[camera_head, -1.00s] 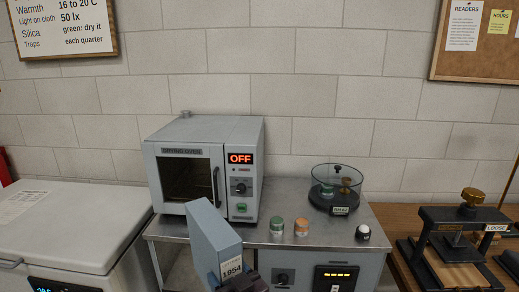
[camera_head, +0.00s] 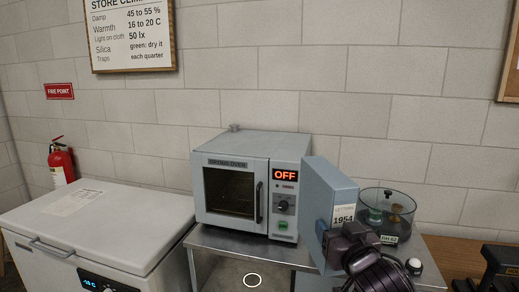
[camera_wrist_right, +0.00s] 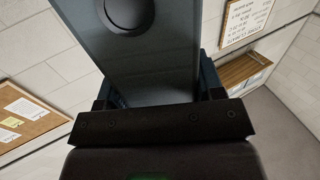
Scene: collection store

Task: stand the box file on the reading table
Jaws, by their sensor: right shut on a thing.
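The box file (camera_head: 331,199) is blue-grey with a white spine label reading "LETTERS 1954". My right gripper (camera_head: 345,240) is shut on its lower part and holds it upright, slightly tilted, in front of the steel bench. In the right wrist view the box file (camera_wrist_right: 155,45) rises from between the jaws (camera_wrist_right: 158,100), with a dark round finger hole in its side. The reading table cannot be made out in these views. My left gripper is not in view.
A drying oven (camera_head: 250,185) reading OFF stands on the steel bench (camera_head: 225,240), with a glass desiccator (camera_head: 385,213) to its right. A black press (camera_head: 500,268) is at far right.

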